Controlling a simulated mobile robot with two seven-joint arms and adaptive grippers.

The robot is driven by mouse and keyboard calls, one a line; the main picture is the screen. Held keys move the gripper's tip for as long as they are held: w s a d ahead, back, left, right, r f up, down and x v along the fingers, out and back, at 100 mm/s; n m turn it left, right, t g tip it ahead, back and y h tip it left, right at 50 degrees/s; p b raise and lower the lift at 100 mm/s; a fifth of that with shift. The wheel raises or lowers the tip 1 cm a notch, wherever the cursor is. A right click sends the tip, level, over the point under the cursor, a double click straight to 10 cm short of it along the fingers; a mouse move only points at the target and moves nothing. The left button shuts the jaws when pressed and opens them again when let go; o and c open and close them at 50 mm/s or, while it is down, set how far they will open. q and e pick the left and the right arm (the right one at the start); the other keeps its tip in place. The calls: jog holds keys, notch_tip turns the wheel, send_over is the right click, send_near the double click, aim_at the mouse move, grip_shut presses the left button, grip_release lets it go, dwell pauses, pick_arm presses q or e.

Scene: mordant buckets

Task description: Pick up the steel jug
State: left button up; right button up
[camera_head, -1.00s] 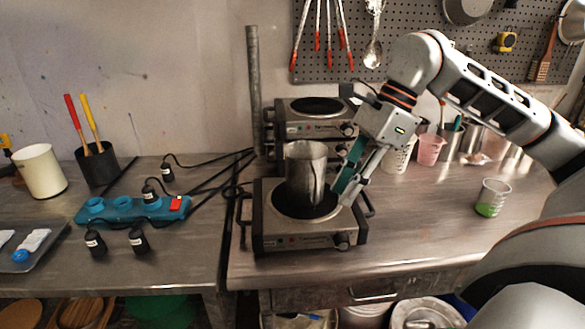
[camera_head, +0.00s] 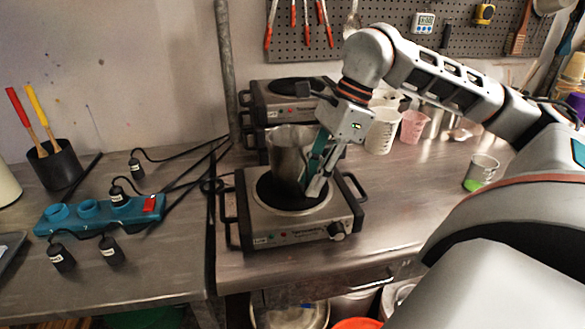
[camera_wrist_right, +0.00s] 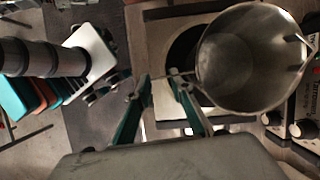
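The steel jug (camera_head: 286,155) stands on the round plate of the front hotplate (camera_head: 296,225). In the right wrist view the jug (camera_wrist_right: 243,62) is seen from above, its open mouth at upper right and its spout to the right. My right gripper (camera_head: 310,177) is at the jug's right side in the head view, pointing down. In the wrist view its two fingers (camera_wrist_right: 162,82) are apart, with a gap between the tips. A thin part, perhaps the handle, reaches toward the gap; whether the fingers touch it is unclear. My left gripper is out of view.
A second hotplate (camera_head: 288,98) stands behind, next to a metal post (camera_head: 227,70). A blue power strip (camera_head: 95,212) with black plugs and cables lies on the left. Plastic beakers (camera_head: 382,130) stand behind right, and a beaker with green liquid (camera_head: 481,172) farther right. The front-right tabletop is bare.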

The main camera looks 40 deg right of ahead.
jog(key=shift+w+a+f, duration=0.15)
jog(key=shift+a+f, duration=0.1)
jog(key=shift+f, duration=0.4)
grip_shut()
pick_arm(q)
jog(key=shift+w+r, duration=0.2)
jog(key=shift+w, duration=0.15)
pick_arm(e)
jog(key=shift+r, duration=0.2)
